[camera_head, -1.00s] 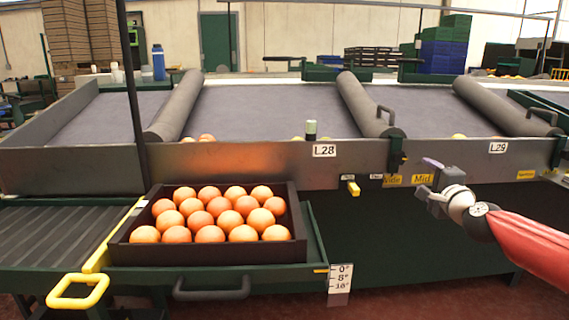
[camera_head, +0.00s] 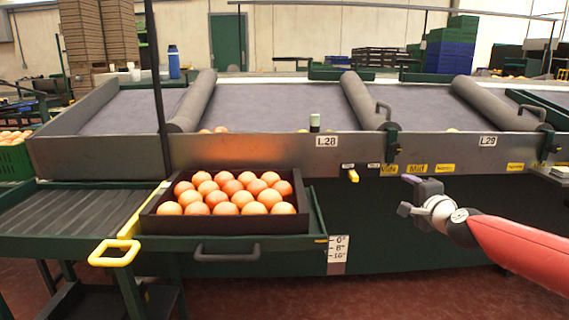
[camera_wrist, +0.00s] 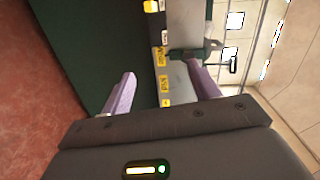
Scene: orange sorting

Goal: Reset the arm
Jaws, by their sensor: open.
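My gripper (camera_head: 408,194) is at the right in the head view, in front of the dark green side of the sorting table. In the wrist view its two pale purple fingers (camera_wrist: 162,92) stand wide apart with nothing between them. My red-sleeved arm (camera_head: 520,250) reaches in from the right edge. The gripper is apart from the table and well to the right of the black crate (camera_head: 225,224) of oranges.
The crate sits on a green shelf (camera_head: 290,245) with a yellow handle (camera_head: 114,252) at its left. The grey sorting table (camera_head: 260,152) has padded rollers and yellow labels (camera_head: 417,169). A green crate (camera_head: 14,160) of oranges stands far left. Red floor in front is clear.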

